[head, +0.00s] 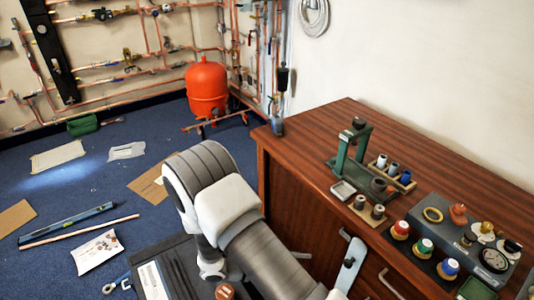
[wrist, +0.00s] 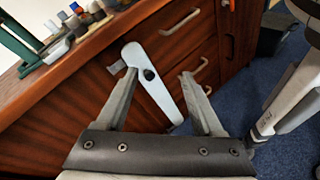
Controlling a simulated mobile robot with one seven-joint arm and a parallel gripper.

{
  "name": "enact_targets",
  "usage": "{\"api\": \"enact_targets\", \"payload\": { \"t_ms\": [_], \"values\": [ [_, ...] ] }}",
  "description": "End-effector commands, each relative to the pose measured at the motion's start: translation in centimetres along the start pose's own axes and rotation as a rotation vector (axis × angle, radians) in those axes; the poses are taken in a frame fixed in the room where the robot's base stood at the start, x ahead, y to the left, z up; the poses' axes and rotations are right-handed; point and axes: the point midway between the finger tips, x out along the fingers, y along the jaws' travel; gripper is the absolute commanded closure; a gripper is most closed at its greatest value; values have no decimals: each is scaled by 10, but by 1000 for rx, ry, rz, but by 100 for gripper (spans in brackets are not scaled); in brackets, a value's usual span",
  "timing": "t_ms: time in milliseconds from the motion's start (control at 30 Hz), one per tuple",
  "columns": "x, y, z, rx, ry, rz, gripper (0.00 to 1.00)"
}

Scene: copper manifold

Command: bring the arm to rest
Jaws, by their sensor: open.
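My gripper (wrist: 155,98) shows in the wrist view with its two grey fingers spread wide. Nothing is between the fingers. It hangs in front of the wooden cabinet (wrist: 70,98), facing the drawer fronts and a light grey lever-like plate (wrist: 150,80) with a dark knob. In the head view my arm is bent and reaches low beside the cabinet's left front. My gripper is hidden or cut off at the bottom there. The light grey plate also shows in the head view (head: 350,265), against the cabinet front.
The wooden cabinet top (head: 310,125) carries a green stand (head: 347,155), small cylinders, coloured-cap pots and a grey tray (head: 440,228) with a gauge. A red tank (head: 206,88) stands by piped walls. Papers, a level (head: 66,223) and a rod lie on the blue floor.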

Motion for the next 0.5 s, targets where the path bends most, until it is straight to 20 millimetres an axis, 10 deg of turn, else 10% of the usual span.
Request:
{"api": "enact_targets", "payload": {
  "t_ms": [500],
  "values": [
    [-17, 49, 103, 308, 184, -426, 31]
  ]
}}
